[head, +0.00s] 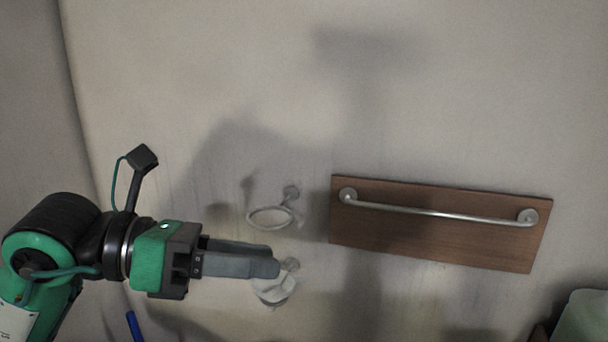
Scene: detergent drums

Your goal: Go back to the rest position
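My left gripper (275,260) comes in from the lower left on its green and black arm and points right. Its two grey fingers overlap from this angle, so the gap between them cannot be judged. I see no object held in it. The fingertips show in front of the wall, over a small wall fixture with a whitish cup-like part (275,291), which they partly cover. My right gripper is not in view. No detergent drum can be made out.
A metal ring holder (271,217) is on the wall just above the fingers. To the right, a metal bar (435,212) is fixed to a brown wooden board (430,245). A pale green object (585,318) is cut off at the lower right. The upper wall is bare.

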